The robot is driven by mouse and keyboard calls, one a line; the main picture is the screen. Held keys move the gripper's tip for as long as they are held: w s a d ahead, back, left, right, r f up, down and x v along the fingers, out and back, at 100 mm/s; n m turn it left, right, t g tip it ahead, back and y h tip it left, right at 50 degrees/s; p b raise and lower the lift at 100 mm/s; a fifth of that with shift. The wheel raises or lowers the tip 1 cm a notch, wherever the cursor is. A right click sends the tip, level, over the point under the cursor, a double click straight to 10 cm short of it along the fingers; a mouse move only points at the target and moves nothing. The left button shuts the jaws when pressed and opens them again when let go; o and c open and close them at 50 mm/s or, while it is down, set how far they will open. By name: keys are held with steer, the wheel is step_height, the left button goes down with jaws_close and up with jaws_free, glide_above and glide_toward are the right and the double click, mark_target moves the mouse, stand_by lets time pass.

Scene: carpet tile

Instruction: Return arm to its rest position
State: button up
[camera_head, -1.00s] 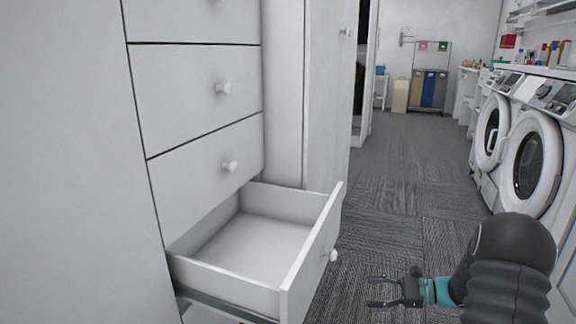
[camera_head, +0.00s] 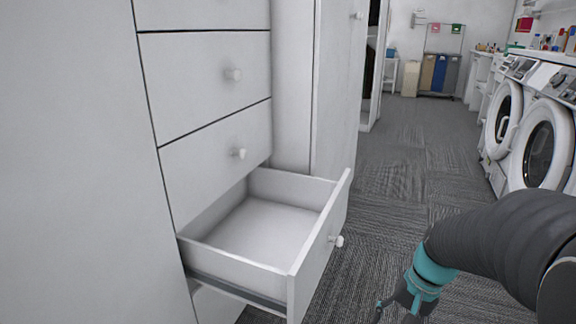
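My arm (camera_head: 493,236) reaches in from the lower right, dark grey with a teal ring (camera_head: 430,268) near its end. My gripper (camera_head: 394,308) is at the bottom edge of the picture, pointing down and partly cut off, so its opening cannot be judged. It is to the right of the pulled-out drawer (camera_head: 318,252) and apart from it. I see nothing held in the part that shows.
The open, empty drawer juts from a white dresser (camera_head: 205,90) at the left. A tall white cabinet (camera_head: 335,80) stands behind it. Front-loading washers (camera_head: 541,150) line the right. Grey carpet (camera_head: 400,160) lies clear between, with sorting bins (camera_head: 433,75) at the far end.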

steer(key=s+a+r+n+t+h+p, duration=0.1)
steer(key=s+a+r+n+t, duration=0.1)
steer(key=r, duration=0.5)
steer(key=s+a+r+n+t+h+p, duration=0.1)
steer(key=s+a+r+n+t, duration=0.2)
steer(key=s+r, duration=0.4)
steer(key=shift+a+r+n+t+h, duration=0.2)
steer(key=shift+a+n+t+h, duration=0.1)
steer(key=shift+a+n+h, duration=0.15)
stand_by(0.4)
